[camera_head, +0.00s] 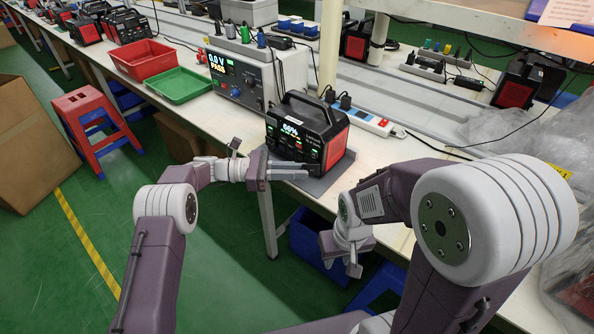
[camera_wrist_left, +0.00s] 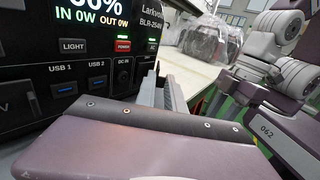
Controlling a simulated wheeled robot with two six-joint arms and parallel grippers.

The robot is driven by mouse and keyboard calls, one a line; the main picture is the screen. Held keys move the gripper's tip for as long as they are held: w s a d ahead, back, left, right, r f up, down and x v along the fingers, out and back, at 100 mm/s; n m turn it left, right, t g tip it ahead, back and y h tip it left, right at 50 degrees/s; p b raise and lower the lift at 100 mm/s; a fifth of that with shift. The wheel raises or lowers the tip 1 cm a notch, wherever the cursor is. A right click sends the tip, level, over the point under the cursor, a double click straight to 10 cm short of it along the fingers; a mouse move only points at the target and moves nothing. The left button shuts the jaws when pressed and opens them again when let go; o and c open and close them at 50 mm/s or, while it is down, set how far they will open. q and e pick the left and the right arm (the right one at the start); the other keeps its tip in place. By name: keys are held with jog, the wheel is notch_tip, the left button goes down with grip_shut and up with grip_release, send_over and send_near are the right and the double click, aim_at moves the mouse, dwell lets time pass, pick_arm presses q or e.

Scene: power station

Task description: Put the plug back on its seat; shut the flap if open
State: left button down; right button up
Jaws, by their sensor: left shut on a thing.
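The black and red power station (camera_head: 307,133) stands on a grey mat at the bench's front edge, its lit screen reading 66% or similar. In the left wrist view its front panel (camera_wrist_left: 62,48) shows buttons, USB ports and a DC port. My left gripper (camera_head: 292,171) is low in front of that panel, its fingers pointing right. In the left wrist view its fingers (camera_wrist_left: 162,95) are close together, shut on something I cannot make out. I cannot make out the plug, its seat or the flap. My right gripper (camera_head: 340,264) hangs below the bench edge, fingers apart and empty.
A power strip (camera_head: 362,118) lies behind the station. A test instrument (camera_head: 240,82), a green tray (camera_head: 180,84) and a red bin (camera_head: 143,59) are to the left. Clear plastic bags (camera_head: 520,125) lie at right. A blue bin (camera_head: 315,240) is under the bench.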

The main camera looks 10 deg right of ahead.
pick_arm(q)
jog(key=shift+s, duration=0.1)
jog(key=c, duration=1.5)
grip_release()
jog(key=shift+a, duration=0.1)
